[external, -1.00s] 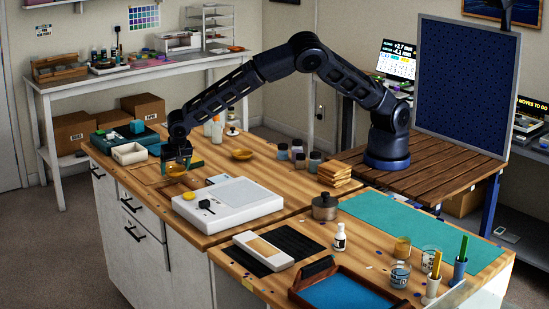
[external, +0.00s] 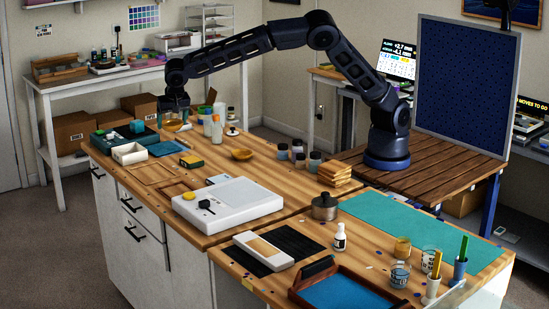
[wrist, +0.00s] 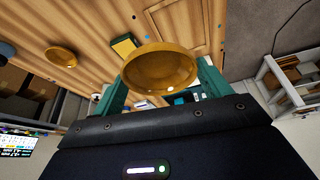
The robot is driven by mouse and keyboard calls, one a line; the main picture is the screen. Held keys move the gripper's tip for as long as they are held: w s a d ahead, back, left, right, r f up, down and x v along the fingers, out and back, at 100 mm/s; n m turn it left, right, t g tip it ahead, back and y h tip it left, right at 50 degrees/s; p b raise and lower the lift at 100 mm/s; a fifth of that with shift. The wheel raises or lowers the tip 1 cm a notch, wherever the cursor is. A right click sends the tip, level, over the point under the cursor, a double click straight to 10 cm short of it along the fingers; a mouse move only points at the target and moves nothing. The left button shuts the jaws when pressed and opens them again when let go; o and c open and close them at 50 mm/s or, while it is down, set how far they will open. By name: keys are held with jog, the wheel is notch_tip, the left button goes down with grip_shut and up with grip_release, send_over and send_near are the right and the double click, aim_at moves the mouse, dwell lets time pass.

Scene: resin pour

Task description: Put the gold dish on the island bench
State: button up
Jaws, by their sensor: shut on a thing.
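My gripper (external: 174,112) is shut on a shallow gold dish (external: 172,126) and holds it in the air above the far left part of the wooden-topped bench (external: 265,176). In the wrist view, the held gold dish (wrist: 160,72) sits between the two teal fingers, roughly level, and looks empty. A second, similar gold dish (external: 242,155) rests on the bench top to the right. It also shows in the wrist view (wrist: 61,57). The pictures do not label which surface is the island bench.
A yellow-and-green block (external: 192,161), a white box (external: 129,153) and a teal case (external: 120,138) lie near the bench's left end. Bottles (external: 216,130) stand just right of the held dish. A white scale-like device (external: 228,204) stands in front. Bare wood surrounds the second dish.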

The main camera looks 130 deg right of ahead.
jog(key=s+a+r+n+t, duration=0.1)
jog(key=a+n, duration=0.2)
jog(key=a, duration=1.5)
jog(key=s+a+r+n+t, duration=0.1)
jog(key=a+r+n+t, duration=0.15)
jog(key=a, duration=1.55)
jog(key=s+a+n+y, duration=0.1)
jog(key=s+a+n, duration=0.2)
jog(key=s+a, duration=0.55)
jog(key=s+a+n, duration=0.3)
jog(key=a, duration=1.1)
jog(key=n+t+y, duration=0.2)
jog(key=n+y, duration=0.1)
jog(key=n, duration=0.6)
send_over(410, 226)
jog(key=s, duration=0.1)
notch_tip(410, 226, down, 4)
jog(key=shift+m, duration=0.25)
jog(key=f, duration=1.9)
jog(key=shift+s+a+f, duration=0.1)
jog(key=shift+s+f, duration=0.1)
jog(key=shift+f, duration=0.15)
